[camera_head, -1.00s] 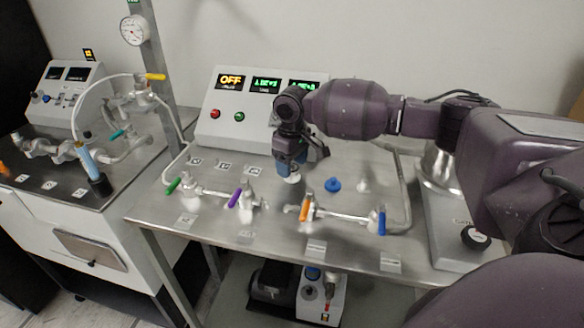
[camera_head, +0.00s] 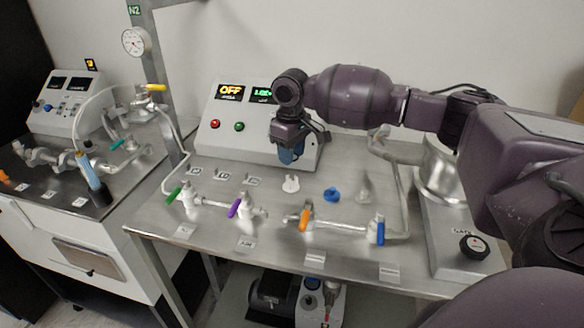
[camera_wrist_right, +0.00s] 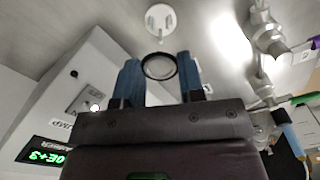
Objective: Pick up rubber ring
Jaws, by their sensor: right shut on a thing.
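My right gripper (camera_head: 288,157) is above the steel table (camera_head: 268,212), in front of the control box. In the right wrist view its blue fingers (camera_wrist_right: 159,66) are shut on the thin dark rubber ring (camera_wrist_right: 160,79), gripping it from both sides near the tips. In the head view the ring is too small or hidden to make out. A white fitting (camera_head: 291,184) stands on the table below the gripper, apart from it; it also shows in the right wrist view (camera_wrist_right: 160,20). My left gripper is not in view.
A blue cap (camera_head: 332,195) and a pale fitting (camera_head: 363,194) stand right of the white fitting. Pipes with green, purple, orange and blue valve handles run along the front. The control box (camera_head: 226,127) is close behind the gripper. A metal vessel (camera_head: 437,170) stands at right.

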